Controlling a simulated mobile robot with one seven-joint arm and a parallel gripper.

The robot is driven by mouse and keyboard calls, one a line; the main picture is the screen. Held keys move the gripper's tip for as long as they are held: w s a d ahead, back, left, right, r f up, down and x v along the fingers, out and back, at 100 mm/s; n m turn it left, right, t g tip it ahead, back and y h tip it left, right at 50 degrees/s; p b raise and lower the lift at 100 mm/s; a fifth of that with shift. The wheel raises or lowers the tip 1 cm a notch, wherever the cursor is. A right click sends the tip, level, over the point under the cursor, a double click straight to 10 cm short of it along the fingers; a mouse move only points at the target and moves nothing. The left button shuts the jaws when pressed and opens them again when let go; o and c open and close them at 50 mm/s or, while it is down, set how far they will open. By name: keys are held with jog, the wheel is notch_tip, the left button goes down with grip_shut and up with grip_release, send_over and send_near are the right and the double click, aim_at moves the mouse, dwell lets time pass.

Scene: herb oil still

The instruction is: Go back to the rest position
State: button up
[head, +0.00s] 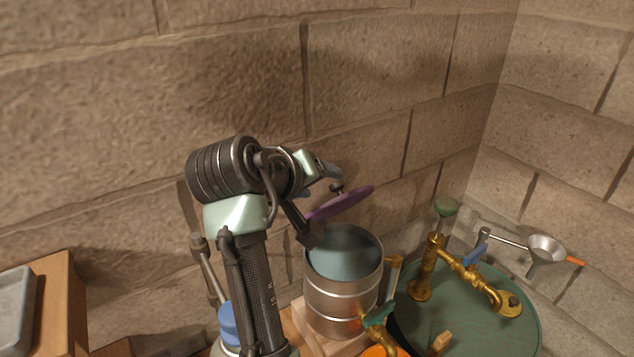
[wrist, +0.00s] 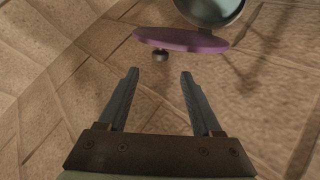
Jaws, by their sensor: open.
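My gripper (head: 328,171) is raised in front of the stone wall, above and behind the steel pot (head: 343,290). In the wrist view its two fingers (wrist: 160,75) are spread with nothing between them. A purple lid (head: 345,203) with a small dark knob stands tilted up at the back of the pot, just below my gripper. The lid also shows in the wrist view (wrist: 190,41), beyond the fingertips and apart from them. The pot is open and its bluish inside shows.
A green drum (head: 470,325) with brass pipes and a blue-handled valve (head: 475,253) stands right of the pot. A metal funnel (head: 546,247) is by the right wall. A wooden cabinet with a grey tray (head: 15,310) is at the far left. The wall is close behind my arm.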

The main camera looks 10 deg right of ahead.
jog(key=s+a+r+t+y, duration=0.2)
jog(key=a+r+t, duration=0.25)
jog(key=r, duration=0.45)
jog(key=s+a+r+t+y, duration=0.1)
jog(key=a+r+t, duration=0.2)
jog(key=r+t, duration=0.45)
jog(key=s+a+r+t+y, duration=0.2)
jog(key=s+r+t, duration=0.1)
jog(key=s+r, duration=0.5)
jog(key=s+a+r+m+t+y, duration=0.1)
jog(key=s+r+t, duration=0.3)
jog(key=s+r, duration=0.4)
jog(key=shift+s+a+r+y, duration=0.25)
jog(key=shift+s+a+y, duration=0.2)
jog(key=shift+s, duration=0.8)
